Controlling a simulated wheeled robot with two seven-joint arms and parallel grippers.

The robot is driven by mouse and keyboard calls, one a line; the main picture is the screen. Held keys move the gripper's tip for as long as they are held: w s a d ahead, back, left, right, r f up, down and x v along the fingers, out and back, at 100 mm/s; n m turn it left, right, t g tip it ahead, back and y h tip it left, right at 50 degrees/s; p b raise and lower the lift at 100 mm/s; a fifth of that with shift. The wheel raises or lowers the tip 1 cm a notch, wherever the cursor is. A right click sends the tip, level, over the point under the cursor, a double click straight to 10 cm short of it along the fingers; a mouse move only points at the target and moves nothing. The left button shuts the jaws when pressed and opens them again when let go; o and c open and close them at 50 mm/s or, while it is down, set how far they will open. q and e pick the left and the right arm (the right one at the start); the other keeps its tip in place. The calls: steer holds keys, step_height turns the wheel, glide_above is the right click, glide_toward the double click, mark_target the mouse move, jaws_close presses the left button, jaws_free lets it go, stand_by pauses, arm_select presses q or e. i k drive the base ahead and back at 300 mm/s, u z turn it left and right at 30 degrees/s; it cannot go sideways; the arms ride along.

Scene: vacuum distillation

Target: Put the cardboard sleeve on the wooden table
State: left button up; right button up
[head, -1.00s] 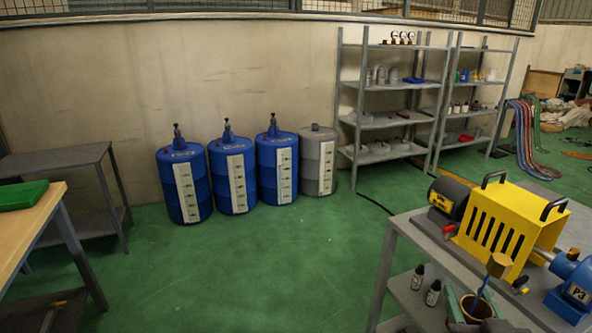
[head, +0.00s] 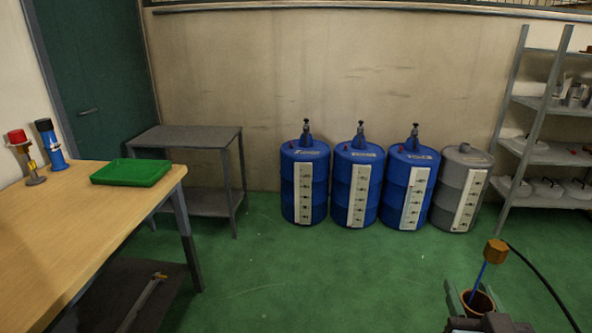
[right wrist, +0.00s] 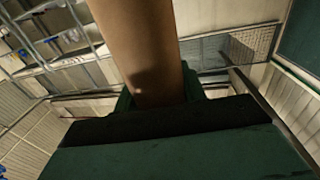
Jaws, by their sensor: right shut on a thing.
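The cardboard sleeve (head: 469,311) is a brown tube with an open, dark top, at the lower right of the head view. A blue rod with a brown block (head: 495,252) on its end sticks up from the sleeve's opening. My right gripper (head: 478,308) is shut on the sleeve. In the right wrist view the sleeve (right wrist: 140,50) is a long brown cylinder between the green-dark fingers (right wrist: 158,100). The wooden table (head: 50,240) stands at the left of the head view, well apart from the sleeve. My left gripper is out of view.
A green tray (head: 131,172) lies on the wooden table near its far right corner. A grey side table (head: 185,138), blue drums (head: 357,180) and a grey drum (head: 461,190) line the wall. Green floor between is clear.

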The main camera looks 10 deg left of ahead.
mark_target(54, 246)
steer(key=u, duration=0.6)
steer(key=i, duration=1.25)
steer(key=u, duration=1.65)
steer(key=i, duration=0.8)
steer(key=u, duration=4.1)
